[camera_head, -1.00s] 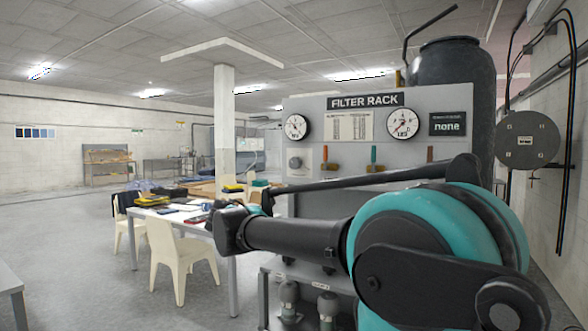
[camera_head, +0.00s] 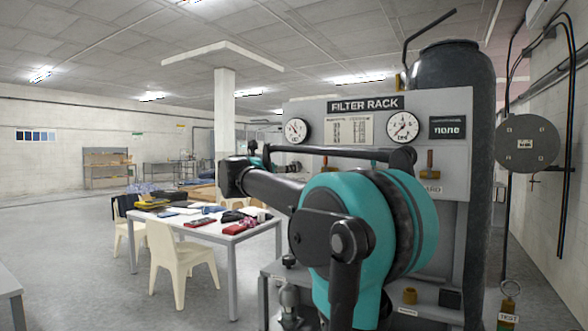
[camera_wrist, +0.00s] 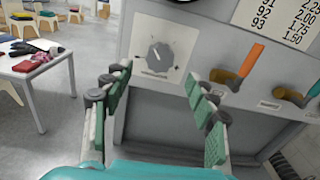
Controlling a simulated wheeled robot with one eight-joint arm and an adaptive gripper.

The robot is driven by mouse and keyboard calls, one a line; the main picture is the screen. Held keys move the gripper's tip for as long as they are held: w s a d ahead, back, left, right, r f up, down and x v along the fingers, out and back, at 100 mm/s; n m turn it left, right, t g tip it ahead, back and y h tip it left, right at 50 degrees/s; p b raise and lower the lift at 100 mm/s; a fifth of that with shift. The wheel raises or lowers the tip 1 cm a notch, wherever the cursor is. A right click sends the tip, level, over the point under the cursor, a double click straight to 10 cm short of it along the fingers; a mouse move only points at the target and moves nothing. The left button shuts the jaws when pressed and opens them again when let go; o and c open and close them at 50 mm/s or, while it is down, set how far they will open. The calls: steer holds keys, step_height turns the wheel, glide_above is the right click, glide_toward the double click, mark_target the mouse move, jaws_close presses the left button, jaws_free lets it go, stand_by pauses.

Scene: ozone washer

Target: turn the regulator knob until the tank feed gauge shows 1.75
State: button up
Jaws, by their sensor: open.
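The regulator knob (camera_wrist: 159,55) is a dark grey dial on a pale square plate with tick marks, on the grey rack panel in the wrist view. My gripper (camera_wrist: 160,97) is open and empty, its green-padded fingers spread below the knob in the picture and apart from it. In the head view my arm hides the knob. Two round white gauges show there, a left gauge (camera_head: 297,130) and a right gauge (camera_head: 402,127). Their labels and readings are too small to read, so I cannot tell which is the tank feed gauge.
An orange-handled valve (camera_wrist: 240,70) sits right of the knob, with a teal-handled valve (camera_wrist: 302,95) beyond. A printed number chart (camera_wrist: 285,22) is above them. A cluttered table (camera_head: 235,228) and chairs stand left; floor further left is clear.

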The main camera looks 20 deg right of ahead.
steer(key=x, duration=0.7)
steer(key=shift+w+d, duration=0.25)
steer(key=shift+d, duration=0.1)
steer(key=c, duration=1.2)
